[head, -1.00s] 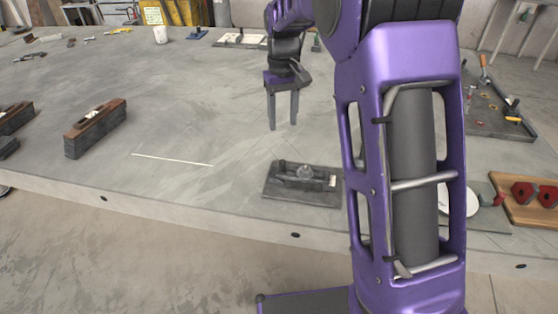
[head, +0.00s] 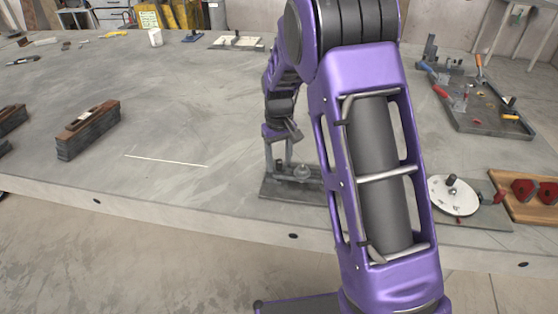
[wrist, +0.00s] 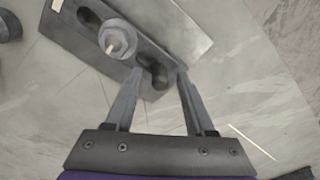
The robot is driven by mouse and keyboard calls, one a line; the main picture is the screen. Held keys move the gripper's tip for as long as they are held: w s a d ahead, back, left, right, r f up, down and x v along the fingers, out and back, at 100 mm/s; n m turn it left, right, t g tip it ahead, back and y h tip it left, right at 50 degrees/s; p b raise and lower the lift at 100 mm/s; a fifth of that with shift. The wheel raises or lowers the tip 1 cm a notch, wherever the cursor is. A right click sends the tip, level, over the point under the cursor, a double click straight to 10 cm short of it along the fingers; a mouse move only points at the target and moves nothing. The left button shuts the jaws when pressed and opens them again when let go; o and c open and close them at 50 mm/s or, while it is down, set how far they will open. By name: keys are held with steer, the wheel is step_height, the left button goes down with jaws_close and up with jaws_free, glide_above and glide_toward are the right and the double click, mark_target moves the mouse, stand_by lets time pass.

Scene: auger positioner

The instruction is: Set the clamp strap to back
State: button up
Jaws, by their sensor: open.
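The clamp strap (wrist: 68,29) is a grey slotted bar on a dark base plate (head: 270,193) near the table's front edge. A round nut with a stud (wrist: 117,40) stands in its slot, with dark slot openings on both sides of it in the wrist view. My gripper (wrist: 158,76) is open, its fingers on either side of the strap's near end in the wrist view. Whether they touch it I cannot tell. In the head view my gripper (head: 279,166) points down at the plate's left part. My arm hides the plate's right part.
A white disc (head: 454,195) and a wooden board with red parts (head: 528,195) lie to the right. A dark tray with tools (head: 490,105) is behind them. A brown-topped block (head: 88,130) stands at left. The table's middle is clear.

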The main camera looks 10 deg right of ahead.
jaws_close()
stand_by(1.4)
